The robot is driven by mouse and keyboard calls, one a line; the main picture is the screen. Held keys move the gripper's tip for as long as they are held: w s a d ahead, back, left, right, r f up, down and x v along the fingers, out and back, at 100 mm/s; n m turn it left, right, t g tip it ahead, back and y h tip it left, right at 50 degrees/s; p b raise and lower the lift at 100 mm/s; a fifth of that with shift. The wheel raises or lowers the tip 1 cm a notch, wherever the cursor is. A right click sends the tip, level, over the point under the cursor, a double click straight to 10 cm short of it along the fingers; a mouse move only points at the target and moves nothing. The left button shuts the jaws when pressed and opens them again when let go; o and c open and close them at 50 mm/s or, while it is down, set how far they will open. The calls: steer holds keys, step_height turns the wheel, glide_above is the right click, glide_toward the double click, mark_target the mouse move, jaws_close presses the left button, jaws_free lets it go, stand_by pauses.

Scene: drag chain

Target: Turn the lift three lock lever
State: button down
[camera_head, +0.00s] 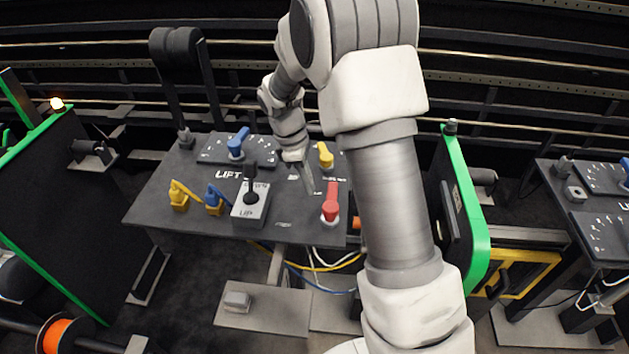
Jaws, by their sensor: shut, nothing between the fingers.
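A dark grey control panel (155,211) marked "LIFT" stands in front of me; my arm hides part of it, and I cannot read the lift's number. A red lever (331,202) is near its right front corner and a yellow lever (325,155) is behind that. A blue lever (237,145) sits on a dial at the back. Which of these is the lock lever I cannot tell from the markings. My gripper (308,184) is shut and empty. It points down over the panel, just left of the red lever and apart from it as far as I can see.
A box marked "UP" with a black knob (251,191) is left of my gripper. Another yellow lever (179,196) and blue lever (214,200) are at the panel's left front. Green-edged panels flank it. A second control panel (557,190) stands at far right.

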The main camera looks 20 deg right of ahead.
steer(key=shift+w+a, duration=0.3)
steer(key=shift+a, duration=0.5)
steer(key=shift+w+a+r, duration=0.2)
steer(key=shift+w+r, duration=0.05)
steer(key=shift+r, duration=0.3)
steer(key=shift+w+a+r, duration=0.2)
steer(key=shift+r, duration=0.35)
steer(key=v, duration=0.7)
steer(key=shift+s+r, duration=0.3)
steer(key=shift+r, duration=0.05)
steer(key=shift+d, duration=0.15)
steer(key=s+d+r+m+t+y, duration=0.25)
steer(key=s+r+m, duration=0.45)
steer(key=s+r, duration=0.5)
steer(key=s+f+m+t, duration=0.1)
steer(key=s+m+t, duration=0.3)
steer(key=s, duration=0.9)
steer(key=shift+s+d+f+m, duration=0.25)
steer(key=shift+d+f+m, duration=0.05)
steer(key=shift+m, duration=0.9)
